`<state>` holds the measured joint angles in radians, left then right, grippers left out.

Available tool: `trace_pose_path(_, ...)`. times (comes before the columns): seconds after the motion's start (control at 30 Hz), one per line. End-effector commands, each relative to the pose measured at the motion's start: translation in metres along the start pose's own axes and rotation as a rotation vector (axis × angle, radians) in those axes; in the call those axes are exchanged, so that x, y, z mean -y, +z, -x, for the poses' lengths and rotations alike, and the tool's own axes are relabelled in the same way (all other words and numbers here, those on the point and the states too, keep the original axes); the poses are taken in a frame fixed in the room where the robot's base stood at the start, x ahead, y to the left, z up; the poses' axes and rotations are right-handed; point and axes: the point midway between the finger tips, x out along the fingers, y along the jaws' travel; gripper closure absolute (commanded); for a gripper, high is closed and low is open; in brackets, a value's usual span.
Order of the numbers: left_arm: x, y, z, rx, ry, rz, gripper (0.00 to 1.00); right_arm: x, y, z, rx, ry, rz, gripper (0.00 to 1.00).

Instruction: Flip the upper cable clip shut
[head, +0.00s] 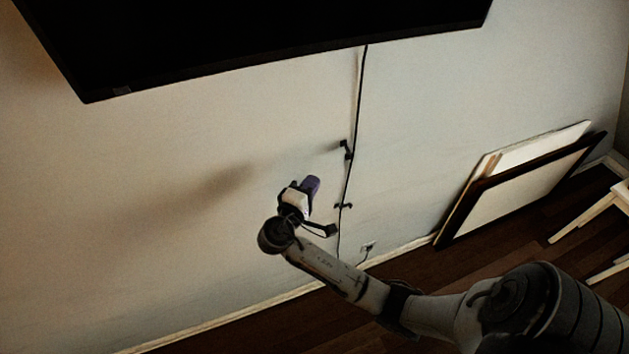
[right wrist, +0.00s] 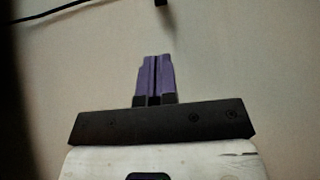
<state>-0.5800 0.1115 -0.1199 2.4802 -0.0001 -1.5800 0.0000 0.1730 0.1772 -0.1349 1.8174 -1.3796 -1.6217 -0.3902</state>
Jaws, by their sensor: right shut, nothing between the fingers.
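The upper cable clip (head: 347,150) is a small black piece on the wall at the black cable (head: 356,108). Its flap seems to stand out from the wall, but it is too small to be sure. The lower clip (head: 344,206) sits further down the same cable. My right gripper (head: 313,183), with purple fingers, is to the left of the cable, between the heights of the two clips, and apart from both. In the right wrist view its fingers (right wrist: 155,62) are shut and empty. A dark clip part (right wrist: 161,3) shows at the top edge; I cannot tell which clip. My left gripper is out of view.
A large black screen (head: 250,35) hangs above. Framed panels (head: 520,185) lean on the wall at right, near a pale wooden stool (head: 590,215). A wall outlet (head: 367,246) is low by the cable. The wall left of my gripper is clear.

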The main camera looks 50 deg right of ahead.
Motion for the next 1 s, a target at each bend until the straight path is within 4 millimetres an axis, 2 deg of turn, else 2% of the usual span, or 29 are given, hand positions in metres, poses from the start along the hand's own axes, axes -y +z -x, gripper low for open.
trace_pose_path(0.2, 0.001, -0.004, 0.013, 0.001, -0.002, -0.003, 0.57, -0.003, 0.000, -0.044, 0.002, 0.003, 0.002, 1.00)
trace_pose_path(0.4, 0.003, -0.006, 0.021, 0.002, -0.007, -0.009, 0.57, -0.003, 0.001, -0.078, 0.002, 0.002, 0.002, 1.00)
trace_pose_path(0.7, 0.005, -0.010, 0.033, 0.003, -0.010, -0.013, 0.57, -0.001, 0.025, -0.097, 0.000, 0.000, 0.002, 1.00)
trace_pose_path(1.0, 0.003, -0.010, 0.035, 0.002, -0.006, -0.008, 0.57, 0.000, 0.029, -0.102, 0.000, -0.001, 0.001, 1.00)
